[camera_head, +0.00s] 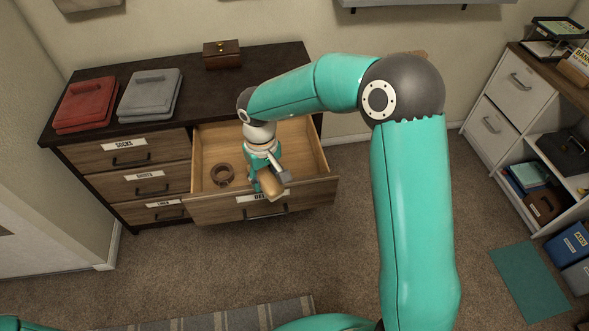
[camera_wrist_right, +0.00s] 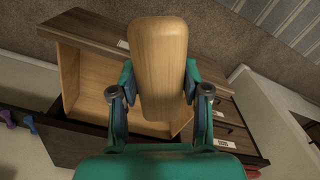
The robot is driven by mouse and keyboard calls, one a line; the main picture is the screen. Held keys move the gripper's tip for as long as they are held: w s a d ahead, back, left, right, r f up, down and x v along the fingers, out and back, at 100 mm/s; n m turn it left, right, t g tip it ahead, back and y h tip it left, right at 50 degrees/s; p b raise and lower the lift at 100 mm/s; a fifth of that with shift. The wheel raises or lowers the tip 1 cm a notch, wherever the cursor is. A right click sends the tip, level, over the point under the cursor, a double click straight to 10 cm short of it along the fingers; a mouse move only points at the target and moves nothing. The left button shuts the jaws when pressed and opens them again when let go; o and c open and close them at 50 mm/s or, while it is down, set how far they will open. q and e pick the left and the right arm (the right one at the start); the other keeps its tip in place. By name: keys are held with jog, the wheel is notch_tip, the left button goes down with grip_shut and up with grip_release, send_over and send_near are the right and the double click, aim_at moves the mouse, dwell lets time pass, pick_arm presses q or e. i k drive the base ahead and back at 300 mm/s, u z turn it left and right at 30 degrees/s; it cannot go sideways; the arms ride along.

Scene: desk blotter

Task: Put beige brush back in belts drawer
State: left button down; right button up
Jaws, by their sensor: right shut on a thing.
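My right gripper (camera_head: 266,177) is shut on the beige brush (camera_head: 271,186), over the front part of the open belts drawer. In the right wrist view the brush (camera_wrist_right: 158,60) shows a smooth wooden back between the two fingers of the gripper (camera_wrist_right: 159,88); its bristles cannot be seen. The belts drawer (camera_head: 308,152) is pulled out, and its label is partly covered by the gripper and brush. A brown coiled belt (camera_head: 222,175) lies inside, at the left. The drawer also shows in the right wrist view (camera_wrist_right: 95,75). My left gripper is not in view.
The dresser top (camera_head: 205,88) bears a red case (camera_head: 87,104), a grey case (camera_head: 150,94) and a small brown box (camera_head: 222,54). Closed drawers, one labelled socks (camera_head: 125,146), stand left of the open one. A white shelf unit (camera_head: 510,92) is at the right.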

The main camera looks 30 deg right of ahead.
aim_at(296, 171)
jog(key=z, duration=0.35)
jog(key=i, duration=1.05)
jog(key=u, duration=0.1)
jog(key=k, duration=0.95)
jog(key=z, duration=0.2)
jog(key=i, duration=0.9)
jog(key=u, duration=0.1)
